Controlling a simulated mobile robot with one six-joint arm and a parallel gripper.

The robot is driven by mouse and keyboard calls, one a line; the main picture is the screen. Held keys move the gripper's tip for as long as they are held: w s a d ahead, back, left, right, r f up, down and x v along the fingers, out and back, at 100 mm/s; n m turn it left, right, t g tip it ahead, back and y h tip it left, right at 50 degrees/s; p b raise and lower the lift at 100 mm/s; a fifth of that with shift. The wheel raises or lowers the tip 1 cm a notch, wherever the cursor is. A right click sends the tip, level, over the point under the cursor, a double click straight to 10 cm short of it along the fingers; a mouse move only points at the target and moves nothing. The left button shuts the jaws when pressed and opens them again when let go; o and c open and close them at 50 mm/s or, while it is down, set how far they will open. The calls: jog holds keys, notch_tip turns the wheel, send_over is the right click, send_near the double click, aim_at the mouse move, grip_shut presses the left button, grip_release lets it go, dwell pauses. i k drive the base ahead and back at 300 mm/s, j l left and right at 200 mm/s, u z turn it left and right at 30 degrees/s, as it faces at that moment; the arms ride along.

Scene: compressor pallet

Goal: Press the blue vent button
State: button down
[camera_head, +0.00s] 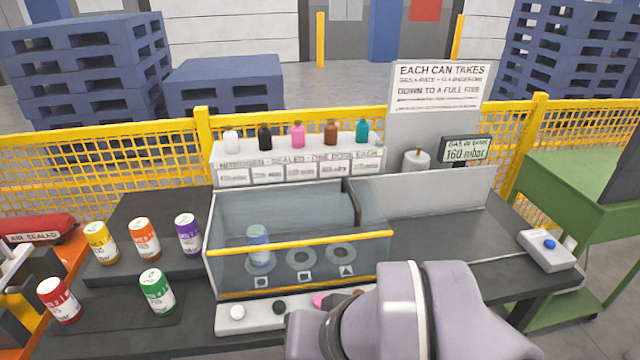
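The blue vent button (550,244) is a small round dome on top of a white box (546,252). The box sits at the right end of the dark table, with a pale cable running left from it. The button is uncovered, and nothing touches it. My grey arm fills the bottom middle of the view, left of and nearer than the box. My gripper's fingers do not show, so its opening cannot be seen.
A clear chamber (225,255) with a yellow bar holds a blue-labelled can (258,240). A panel with coloured buttons lies in front, partly hidden by my arm. A display (467,150) reads 160 mbar. Several cans stand left. A green cart (575,215) stands right.

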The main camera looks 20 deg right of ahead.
aim_at(551, 244)
jog(key=z, duration=2.2)
